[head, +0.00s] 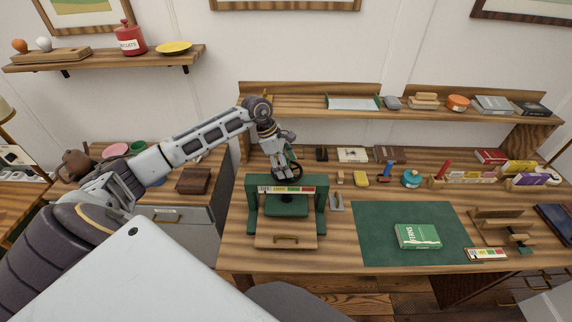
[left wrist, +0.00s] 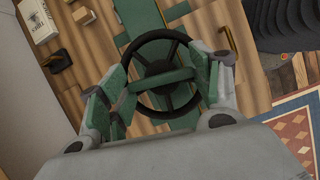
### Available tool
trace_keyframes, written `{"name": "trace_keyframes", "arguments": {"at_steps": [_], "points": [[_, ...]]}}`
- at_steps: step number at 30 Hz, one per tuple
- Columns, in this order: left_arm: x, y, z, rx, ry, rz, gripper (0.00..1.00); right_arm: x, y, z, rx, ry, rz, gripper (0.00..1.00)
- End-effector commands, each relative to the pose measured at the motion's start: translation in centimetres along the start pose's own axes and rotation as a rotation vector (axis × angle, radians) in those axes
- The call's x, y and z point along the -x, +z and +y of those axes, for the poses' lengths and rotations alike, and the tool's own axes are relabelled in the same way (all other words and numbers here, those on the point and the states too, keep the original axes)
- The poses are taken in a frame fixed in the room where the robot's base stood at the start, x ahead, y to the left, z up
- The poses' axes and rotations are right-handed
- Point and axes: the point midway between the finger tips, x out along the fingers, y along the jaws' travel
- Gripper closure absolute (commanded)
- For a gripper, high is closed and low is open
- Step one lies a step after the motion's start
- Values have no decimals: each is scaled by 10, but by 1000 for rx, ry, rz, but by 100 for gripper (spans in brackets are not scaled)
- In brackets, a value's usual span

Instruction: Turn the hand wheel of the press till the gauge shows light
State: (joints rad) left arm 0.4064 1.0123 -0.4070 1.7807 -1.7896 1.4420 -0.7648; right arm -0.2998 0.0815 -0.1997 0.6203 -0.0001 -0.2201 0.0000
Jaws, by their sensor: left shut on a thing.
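The green press (head: 251,205) stands on the wooden desk, with a wooden board with a handle at its front. Its black hand wheel (head: 291,171) is on top; the left wrist view shows the wheel (left wrist: 141,63) with a green hub bar across it. My left gripper (head: 285,165) is over the wheel from above, its fingers (left wrist: 165,88) on either side of the hub, shut on the hand wheel. The gauge strip (head: 287,190) on the front of the press has coloured bands; its reading is too small to tell. My right gripper is not in view.
A metal clip-like tool (head: 336,203) lies close beside the press. Small stationery items line the back of the desk under a shelf (head: 310,107).

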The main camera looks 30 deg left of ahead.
Motion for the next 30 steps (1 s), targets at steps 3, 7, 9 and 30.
{"name": "trace_keyframes", "arguments": {"at_steps": [3,7,9,30], "points": [[0,0,1,-20,-7,-1,60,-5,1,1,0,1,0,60],[-1,-1,1,-56,-22,0,60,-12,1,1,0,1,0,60],[-1,0,2,-80,-31,-2,60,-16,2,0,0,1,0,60],[-1,0,3,-434,-176,-2,60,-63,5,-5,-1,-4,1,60]]}}
